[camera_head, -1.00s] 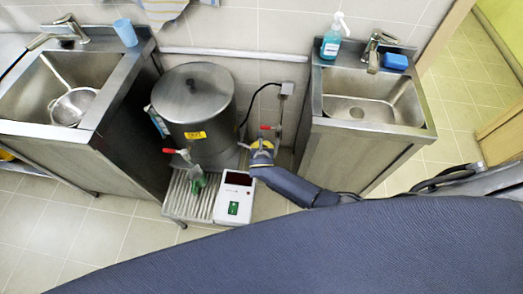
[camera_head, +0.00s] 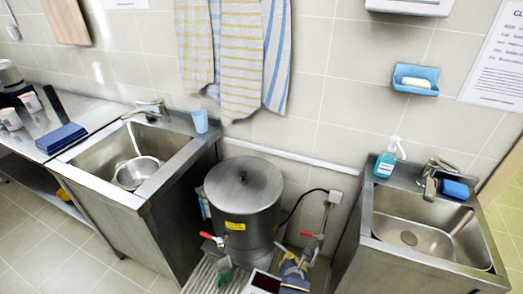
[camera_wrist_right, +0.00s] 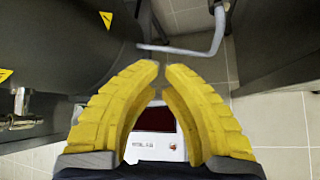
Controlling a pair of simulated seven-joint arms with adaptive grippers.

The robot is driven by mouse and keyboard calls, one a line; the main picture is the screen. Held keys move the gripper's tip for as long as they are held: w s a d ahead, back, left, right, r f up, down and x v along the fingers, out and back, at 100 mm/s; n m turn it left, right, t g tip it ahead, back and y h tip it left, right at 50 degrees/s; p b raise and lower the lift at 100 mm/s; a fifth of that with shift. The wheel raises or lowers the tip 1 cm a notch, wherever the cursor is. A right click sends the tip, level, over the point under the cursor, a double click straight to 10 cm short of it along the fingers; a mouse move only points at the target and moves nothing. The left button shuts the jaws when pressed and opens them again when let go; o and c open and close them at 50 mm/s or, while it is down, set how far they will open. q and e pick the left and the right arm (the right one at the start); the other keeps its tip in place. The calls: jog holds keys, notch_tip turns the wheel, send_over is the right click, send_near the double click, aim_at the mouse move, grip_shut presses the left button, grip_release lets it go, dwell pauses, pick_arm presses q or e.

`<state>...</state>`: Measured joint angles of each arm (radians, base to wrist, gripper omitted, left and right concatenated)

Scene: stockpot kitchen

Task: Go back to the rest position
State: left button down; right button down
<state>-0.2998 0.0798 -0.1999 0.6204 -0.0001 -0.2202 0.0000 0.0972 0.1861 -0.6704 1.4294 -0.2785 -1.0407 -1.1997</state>
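My right gripper (camera_head: 291,264) is low in the head view, beside the steel pot's right tap, with its arm mostly out of the picture. In the right wrist view its yellow fingers (camera_wrist_right: 161,68) bend in until the tips nearly meet, with only a thin gap and nothing held between them. My left gripper is in neither view. The large lidded steel pot (camera_head: 243,198) stands between two sinks, with a red-handled tap (camera_head: 213,239) at its front. A green object (camera_head: 225,269) is below that tap.
A white device with a dark red display (camera_head: 266,283) is near my right gripper; it also shows behind the fingers in the wrist view (camera_wrist_right: 157,146). The left sink (camera_head: 112,153) holds a strainer. The right sink (camera_head: 414,229) has a soap bottle (camera_head: 388,160) on its rim. Towels (camera_head: 242,60) hang above.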

jog(key=s+d+f+m+g+y, duration=0.1)
jog(key=s+d+f+m+g, duration=0.15)
jog(key=s+f+m, duration=0.7)
jog(key=s+d+f+m+g+y, duration=0.1)
jog(key=s+d+f+m, duration=0.3)
jog(key=s+f+m, duration=0.55)
jog(key=s+d+f+m+g, duration=0.1)
jog(key=s+f, duration=0.3)
jog(key=s, duration=0.6)
jog(key=s+d+f+m+g, duration=0.2)
jog(key=s+f, duration=0.2)
jog(key=s, duration=0.7)
jog(key=s+d+f+m+g, duration=0.1)
jog(key=s+f, duration=0.3)
jog(key=s, duration=0.7)
jog(key=shift+d+f+m+g, duration=0.35)
jog(key=shift+d+f+m, duration=0.05)
jog(key=shift+d+m, duration=0.2)
